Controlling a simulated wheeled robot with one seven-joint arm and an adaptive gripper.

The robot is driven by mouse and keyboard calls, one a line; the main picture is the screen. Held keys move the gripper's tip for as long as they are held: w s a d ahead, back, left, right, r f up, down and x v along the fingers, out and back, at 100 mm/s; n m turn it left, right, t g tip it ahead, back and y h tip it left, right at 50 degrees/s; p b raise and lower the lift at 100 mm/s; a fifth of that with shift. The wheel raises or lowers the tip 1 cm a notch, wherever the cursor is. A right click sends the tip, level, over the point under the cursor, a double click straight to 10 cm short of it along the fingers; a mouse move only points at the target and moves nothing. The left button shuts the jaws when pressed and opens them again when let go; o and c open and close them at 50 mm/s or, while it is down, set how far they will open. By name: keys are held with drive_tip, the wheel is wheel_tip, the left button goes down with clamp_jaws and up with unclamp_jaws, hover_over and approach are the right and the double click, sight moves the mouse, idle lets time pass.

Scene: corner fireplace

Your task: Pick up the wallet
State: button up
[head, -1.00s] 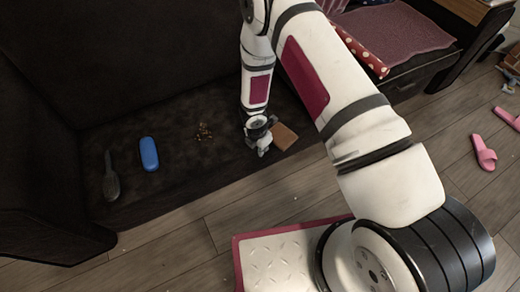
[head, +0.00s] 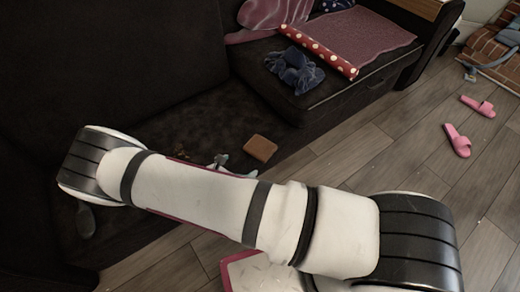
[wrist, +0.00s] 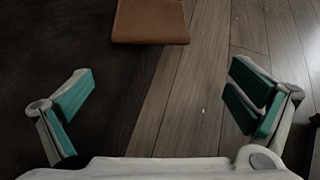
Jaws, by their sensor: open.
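In the wrist view the wallet (wrist: 150,22) shows at the top, cut off by the picture edge. My gripper (wrist: 158,105) is open and empty, its green-padded fingers wide apart. The wallet lies beyond the fingertips, not between them. In the head view my gripper (head: 221,161) shows only in part behind my arm, just left of the wallet and apart from it.
The dark sofa (head: 150,60) has a raised section at right with a blue cloth (head: 294,70), a red dotted roll (head: 318,50) and a pinkish blanket (head: 365,40). Pink slippers (head: 457,140) lie on the wooden floor. A dark brush (head: 85,220) lies at left, partly hidden by my arm.

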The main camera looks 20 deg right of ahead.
drive_tip(key=a+r+t, duration=0.1)
drive_tip(key=r+t, duration=0.1)
drive_tip(key=b, duration=0.3)
approach(258, 150)
drive_tip(key=shift+h, duration=0.4)
drive_tip(key=x, duration=0.4)
drive_tip(key=shift+w+a+f, duration=0.15)
drive_tip(key=shift+w+a, duration=0.1)
drive_tip(key=shift+w, duration=0.15)
drive_tip(key=shift+s+b+x, duration=0.2)
drive_tip(key=shift+b+x, duration=1.15)
drive_tip(key=shift+x, duration=1.35)
drive_tip(key=shift+d+g, duration=0.1)
drive_tip(key=shift+g, duration=0.2)
drive_tip(key=c, duration=0.9)
